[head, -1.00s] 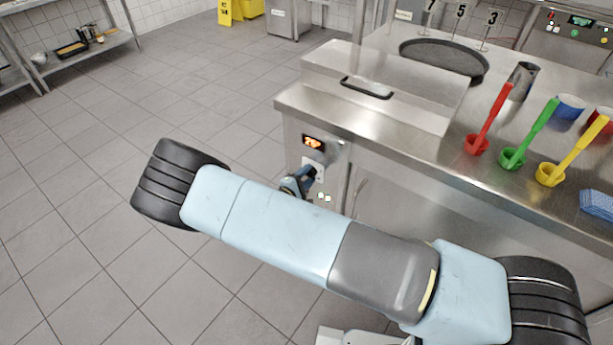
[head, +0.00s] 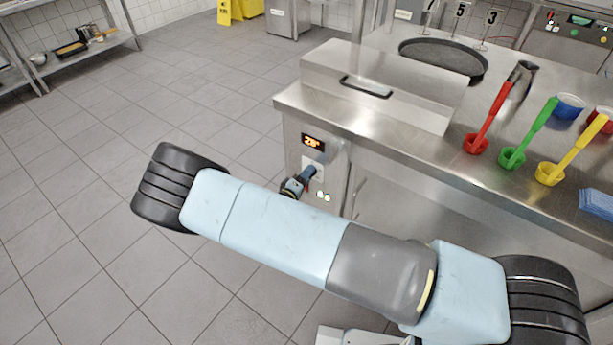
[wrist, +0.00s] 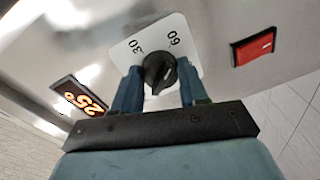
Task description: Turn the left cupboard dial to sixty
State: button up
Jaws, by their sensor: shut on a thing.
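The dial (wrist: 158,68) is a black knob on a white plate marked 30 and 60, seen in the wrist view. My gripper (wrist: 160,88) has its two blue fingers on either side of the knob and is shut on it. The knob's pointer mark lies toward the upper right, near the 60 side, but its exact setting is hard to read. The orange display (wrist: 80,97) beside the plate seems to read about 25 degrees. In the head view, my gripper (head: 305,180) is at the cupboard front below the lit display (head: 312,142).
A red rocker switch (wrist: 254,47) sits beside the dial plate. Open tiled floor (head: 90,150) lies to the left.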

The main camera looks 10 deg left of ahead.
jog(key=shift+s+f, duration=0.15)
jog(key=shift+f, duration=0.1)
jog(key=o, duration=1)
jog(key=shift+r, duration=0.1)
jog(key=shift+o, duration=0.2)
jog(key=v, duration=1.3)
jog(key=shift+s+a, duration=0.15)
jog(key=shift+s, duration=0.1)
